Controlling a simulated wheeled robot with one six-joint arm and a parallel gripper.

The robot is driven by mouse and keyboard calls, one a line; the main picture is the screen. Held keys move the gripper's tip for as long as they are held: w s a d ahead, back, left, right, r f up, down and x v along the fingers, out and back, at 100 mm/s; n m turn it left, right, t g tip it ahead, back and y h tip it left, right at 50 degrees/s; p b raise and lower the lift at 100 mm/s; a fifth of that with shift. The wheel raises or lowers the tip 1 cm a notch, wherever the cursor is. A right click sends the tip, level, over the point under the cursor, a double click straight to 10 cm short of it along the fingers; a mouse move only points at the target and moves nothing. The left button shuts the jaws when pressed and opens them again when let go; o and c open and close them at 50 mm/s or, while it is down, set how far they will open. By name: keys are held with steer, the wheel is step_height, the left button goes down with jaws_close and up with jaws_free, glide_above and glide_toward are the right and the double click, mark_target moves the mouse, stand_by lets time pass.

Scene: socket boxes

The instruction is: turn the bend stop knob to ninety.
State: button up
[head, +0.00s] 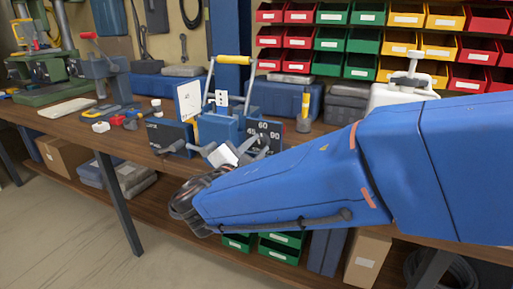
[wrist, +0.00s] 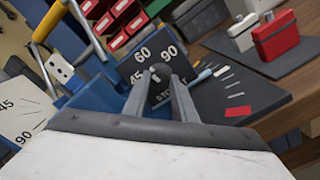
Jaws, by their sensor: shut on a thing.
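The stop plate (wrist: 133,67) is a dark upright board with white 60 and 90 marks and the word STOP, partly hidden by my fingers. It also shows in the head view (head: 277,126), where a 45 can be read too. The bend stop knob (wrist: 159,70) is a small dark grey piece in front of the plate. My gripper (wrist: 161,76) is shut on it, one finger on each side. Which mark the knob points at cannot be told.
The blue bender (head: 218,128) with a yellow-ended handle (head: 234,60) stands on the wooden bench beside the plate. A dark board (wrist: 232,88) with white and red marks lies to the right, with a red box (wrist: 276,37) beyond. A white angle card (wrist: 22,112) is at left.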

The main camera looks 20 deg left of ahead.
steer(key=m, duration=0.6)
steer(key=shift+f+m, duration=0.1)
steer(key=shift+m, duration=0.2)
steer(key=m, duration=0.6)
steer(key=shift+f+m, duration=0.1)
steer(key=shift+m, duration=0.3)
steer(key=o, duration=1)
steer(key=shift+o, duration=0.2)
steer(key=shift+s, duration=0.1)
steer(key=s+a, duration=0.1)
steer(key=s, duration=1.6)
steer(key=shift+a, duration=0.15)
